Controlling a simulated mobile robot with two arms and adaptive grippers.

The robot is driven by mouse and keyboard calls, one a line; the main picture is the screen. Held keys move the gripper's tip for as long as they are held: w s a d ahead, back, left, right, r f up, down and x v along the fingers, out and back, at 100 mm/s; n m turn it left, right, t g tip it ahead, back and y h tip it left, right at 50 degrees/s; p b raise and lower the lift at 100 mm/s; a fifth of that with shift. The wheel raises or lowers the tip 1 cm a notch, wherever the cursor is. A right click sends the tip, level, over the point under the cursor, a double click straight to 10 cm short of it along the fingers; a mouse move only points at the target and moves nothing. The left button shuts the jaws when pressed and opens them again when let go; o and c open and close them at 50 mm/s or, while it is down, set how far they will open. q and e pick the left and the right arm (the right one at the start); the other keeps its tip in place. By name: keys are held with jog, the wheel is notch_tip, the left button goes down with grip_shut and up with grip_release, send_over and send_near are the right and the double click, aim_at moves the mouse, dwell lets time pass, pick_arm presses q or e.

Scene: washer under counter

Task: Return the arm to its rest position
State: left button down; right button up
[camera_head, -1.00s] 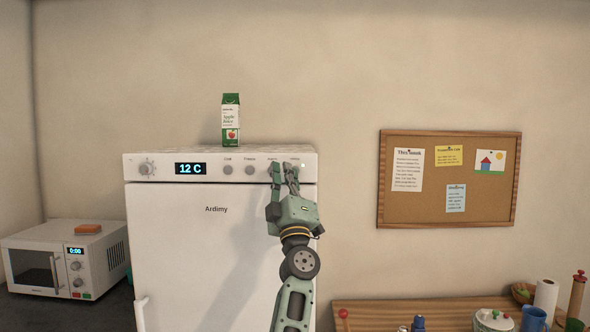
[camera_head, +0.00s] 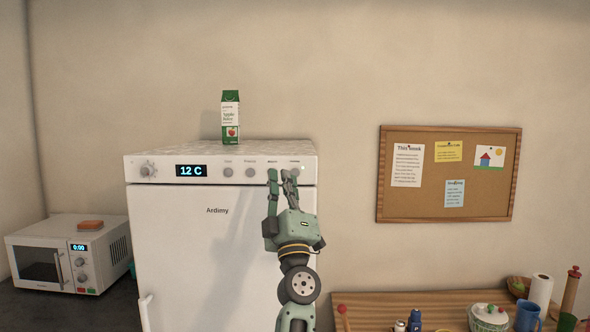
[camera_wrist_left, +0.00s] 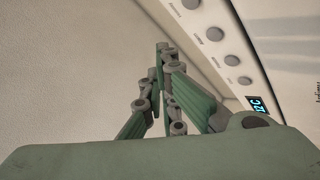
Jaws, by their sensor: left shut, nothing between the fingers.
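My left gripper (camera_head: 281,176) is shut and empty. I cannot tell whether the fingertips touch the panel. In the left wrist view the gripper (camera_wrist_left: 163,48) shows with its fingers together, beside the panel's buttons (camera_wrist_left: 214,34). My right gripper is not in view.
A green and white apple juice carton (camera_head: 231,117) stands on the fridge top. A microwave (camera_head: 40,266) with an orange item (camera_head: 90,225) on it is at left. A cork board (camera_head: 450,207) hangs at right. A wooden counter (camera_head: 455,305) holds several kitchen items at lower right.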

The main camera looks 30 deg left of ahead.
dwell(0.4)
